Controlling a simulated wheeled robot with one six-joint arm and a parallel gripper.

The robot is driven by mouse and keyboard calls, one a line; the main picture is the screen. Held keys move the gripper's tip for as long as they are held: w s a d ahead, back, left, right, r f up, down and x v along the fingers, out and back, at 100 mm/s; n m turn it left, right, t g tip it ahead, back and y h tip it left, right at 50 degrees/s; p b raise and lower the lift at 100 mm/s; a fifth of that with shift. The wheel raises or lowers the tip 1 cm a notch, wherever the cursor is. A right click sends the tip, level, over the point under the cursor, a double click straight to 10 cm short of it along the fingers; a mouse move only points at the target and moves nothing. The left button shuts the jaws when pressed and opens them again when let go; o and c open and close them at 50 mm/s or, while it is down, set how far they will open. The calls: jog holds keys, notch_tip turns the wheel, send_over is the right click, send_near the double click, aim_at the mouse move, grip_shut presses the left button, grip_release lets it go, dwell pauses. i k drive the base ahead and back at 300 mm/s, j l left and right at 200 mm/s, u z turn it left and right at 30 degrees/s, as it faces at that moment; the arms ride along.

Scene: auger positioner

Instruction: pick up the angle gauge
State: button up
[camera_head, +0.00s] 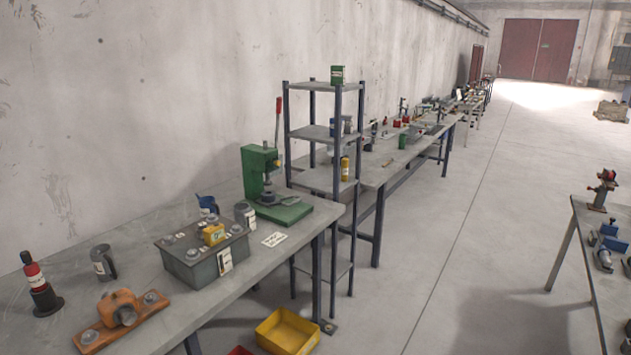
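I cannot tell for certain which object is the angle gauge. A small yellow block (214,234) with a pale face sits on top of a dark grey box (185,261) with round knobs, on the near workbench (165,309). My gripper is not in view.
The near bench also holds a green press (262,180), an orange fixture (121,312), a red and black bottle (40,284) and a grey can (103,262). A yellow bin (287,332) stands on the floor. The aisle floor (440,255) is clear; another bench (593,245) is at right.

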aim_at(213, 235)
jog(key=i+j, duration=0.25)
jog(key=i, duration=0.3)
jog(key=i+j+u, duration=0.15)
jog(key=i, duration=0.4)
jog(key=i+j, duration=0.25)
jog(key=i, duration=0.3)
jog(key=k+j+u, duration=0.05)
